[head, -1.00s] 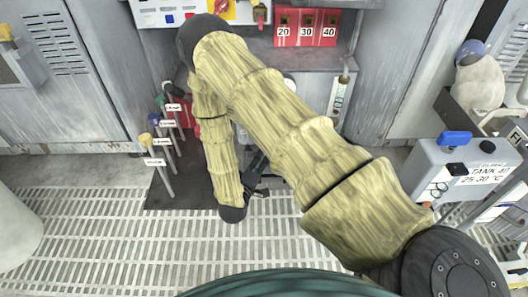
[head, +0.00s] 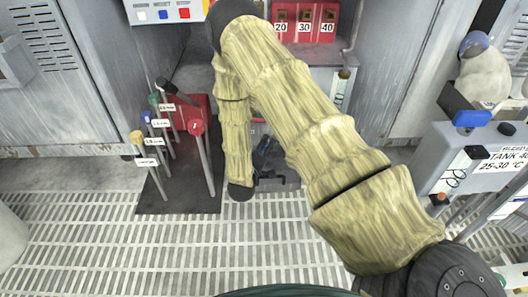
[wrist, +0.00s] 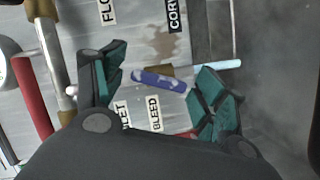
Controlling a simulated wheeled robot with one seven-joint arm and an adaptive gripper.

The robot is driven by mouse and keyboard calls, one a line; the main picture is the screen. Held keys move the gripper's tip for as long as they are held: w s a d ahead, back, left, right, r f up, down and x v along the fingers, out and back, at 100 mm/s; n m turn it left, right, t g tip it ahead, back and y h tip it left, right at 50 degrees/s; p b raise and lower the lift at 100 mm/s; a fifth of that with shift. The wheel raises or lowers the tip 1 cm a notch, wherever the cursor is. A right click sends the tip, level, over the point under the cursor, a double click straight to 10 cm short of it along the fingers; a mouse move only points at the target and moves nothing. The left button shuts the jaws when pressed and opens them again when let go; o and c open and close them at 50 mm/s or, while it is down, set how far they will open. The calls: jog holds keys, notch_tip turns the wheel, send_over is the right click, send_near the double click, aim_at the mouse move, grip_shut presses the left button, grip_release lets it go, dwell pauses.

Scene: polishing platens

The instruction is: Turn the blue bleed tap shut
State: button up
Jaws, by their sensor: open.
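The blue bleed tap (wrist: 163,80) shows in the wrist view as a short blue lever on a brass body, beside a plate with a "BLEED" label (wrist: 153,113). The lever lies slightly tilted across the picture, between the two fingers of my gripper (wrist: 160,76). The fingers are spread wide, with a gap on both sides of the lever. I cannot tell how far the fingertips are from it in depth. In the head view my gripper (head: 265,160) is small and dark beyond my arm, and I cannot make out the bleed tap there.
A red handle (wrist: 33,100) and a metal pipe (wrist: 55,60) are left of the fingers in the wrist view. A pale blue tube (wrist: 225,64) runs right of the tap. Several levers with coloured knobs (head: 147,118), one red-topped (head: 196,127), stand left of my arm.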

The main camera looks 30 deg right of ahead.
jog(key=shift+w+d, duration=0.25)
jog(key=c, duration=1)
jog(key=shift+c, duration=0.2)
